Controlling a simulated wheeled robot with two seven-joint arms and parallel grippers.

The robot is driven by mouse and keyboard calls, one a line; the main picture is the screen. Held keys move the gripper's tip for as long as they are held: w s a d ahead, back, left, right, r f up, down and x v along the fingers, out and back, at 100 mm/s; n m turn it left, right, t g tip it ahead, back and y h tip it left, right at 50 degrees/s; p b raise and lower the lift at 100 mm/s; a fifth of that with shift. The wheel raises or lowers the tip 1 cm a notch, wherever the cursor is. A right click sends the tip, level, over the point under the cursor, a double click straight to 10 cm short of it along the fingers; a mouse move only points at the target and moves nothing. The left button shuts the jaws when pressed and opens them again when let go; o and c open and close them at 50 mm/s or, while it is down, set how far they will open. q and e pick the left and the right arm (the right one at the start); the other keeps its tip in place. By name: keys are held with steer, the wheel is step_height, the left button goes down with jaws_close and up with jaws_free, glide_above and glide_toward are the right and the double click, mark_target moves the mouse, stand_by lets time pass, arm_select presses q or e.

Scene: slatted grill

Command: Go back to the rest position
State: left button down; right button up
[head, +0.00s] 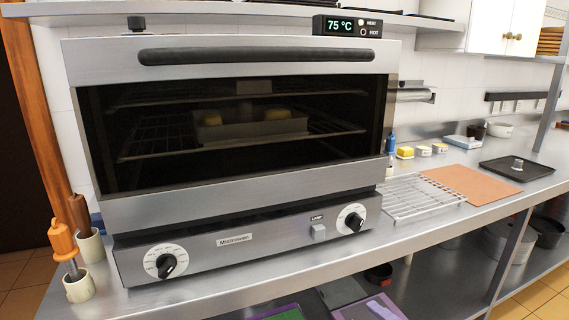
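Neither of my grippers shows in the head view. A steel oven (235,150) stands on the metal counter with its door closed. The long black door handle (258,55) runs across the top of the door. Behind the dark glass, a pan (250,131) holding two yellowish pieces sits on a rack. The oven has two white dials and a small lamp switch (319,232) on its lower panel. A display (347,26) on top reads 75 °C.
A wire rack (420,197), an orange-brown board (470,184) and a black tray (516,168) lie on the counter to the right. Two pale cups (79,287) with handled tools stand at the left. Small yellow and white items (405,153) sit farther back. Pots stand on the lower shelf.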

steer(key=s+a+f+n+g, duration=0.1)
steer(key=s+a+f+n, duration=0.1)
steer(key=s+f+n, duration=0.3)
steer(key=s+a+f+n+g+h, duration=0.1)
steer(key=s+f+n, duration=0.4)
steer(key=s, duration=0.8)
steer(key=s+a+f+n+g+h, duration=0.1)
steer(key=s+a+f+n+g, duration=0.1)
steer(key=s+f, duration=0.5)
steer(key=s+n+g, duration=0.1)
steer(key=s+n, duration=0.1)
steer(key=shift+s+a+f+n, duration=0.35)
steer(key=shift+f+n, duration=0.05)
